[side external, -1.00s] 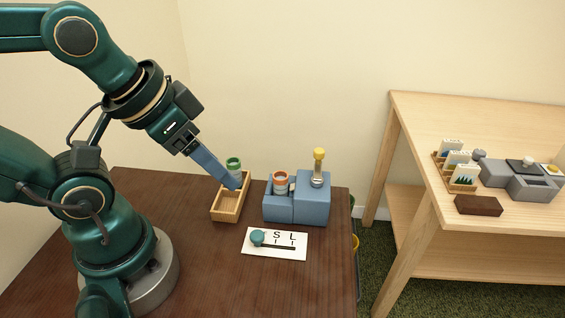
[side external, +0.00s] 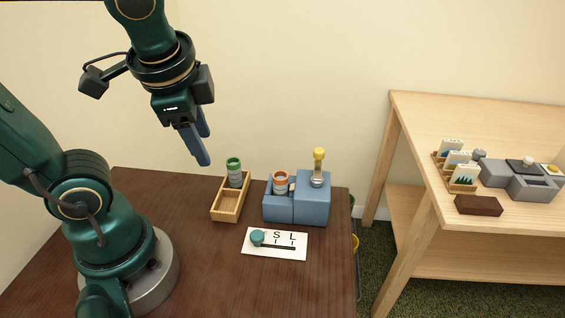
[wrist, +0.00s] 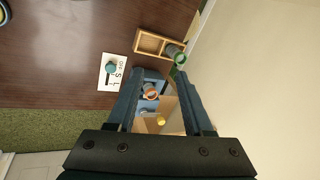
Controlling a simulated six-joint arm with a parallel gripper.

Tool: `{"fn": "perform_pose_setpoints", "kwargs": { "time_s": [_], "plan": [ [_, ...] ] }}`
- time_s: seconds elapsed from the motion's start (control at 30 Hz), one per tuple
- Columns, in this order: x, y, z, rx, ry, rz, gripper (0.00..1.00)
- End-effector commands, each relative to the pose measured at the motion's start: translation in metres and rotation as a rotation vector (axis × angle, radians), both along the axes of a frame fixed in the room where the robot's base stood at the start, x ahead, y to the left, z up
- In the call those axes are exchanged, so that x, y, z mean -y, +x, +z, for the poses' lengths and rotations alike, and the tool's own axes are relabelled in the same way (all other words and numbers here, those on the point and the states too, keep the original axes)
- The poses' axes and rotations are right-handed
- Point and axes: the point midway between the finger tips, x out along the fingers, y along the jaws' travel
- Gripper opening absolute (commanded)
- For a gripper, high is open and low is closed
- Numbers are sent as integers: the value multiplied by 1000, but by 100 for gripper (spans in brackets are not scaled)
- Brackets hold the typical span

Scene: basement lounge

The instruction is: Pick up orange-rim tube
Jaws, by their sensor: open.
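The orange-rim tube (side external: 280,181) stands upright in the left part of a blue-grey block (side external: 312,208) on the dark table. It also shows in the wrist view (wrist: 151,93), between my fingers in the picture but well below them. My gripper (side external: 204,150) is open and empty, raised above the table, up and to the left of the tube. A green-rim tube (side external: 234,172) stands at the back end of a wooden tray (side external: 229,215), left of the block.
A yellow-topped lever (side external: 319,160) rises from the block, right of the orange-rim tube. A white card (side external: 290,251) marked S and L with a teal knob (side external: 257,238) lies in front. A light wood table (side external: 420,120) stands at the right.

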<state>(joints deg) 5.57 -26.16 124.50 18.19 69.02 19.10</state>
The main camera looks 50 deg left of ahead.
Motion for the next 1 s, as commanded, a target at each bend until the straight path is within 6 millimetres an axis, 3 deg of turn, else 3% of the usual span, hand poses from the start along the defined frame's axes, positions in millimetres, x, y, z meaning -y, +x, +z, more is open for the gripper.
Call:
{"fn": "perform_pose_setpoints", "kwargs": {
  "time_s": [0.23, 0.43, 0.73, 1.0],
  "plan": [
    [-15, 37, 1, -281, 301, -281, 51],
    [-9, 72, -7, -482, 539, -481, 51],
    [31, 115, -46, -712, 884, -730, 51],
    [65, 118, -93, -802, 1050, -875, 51]
  ]
}}
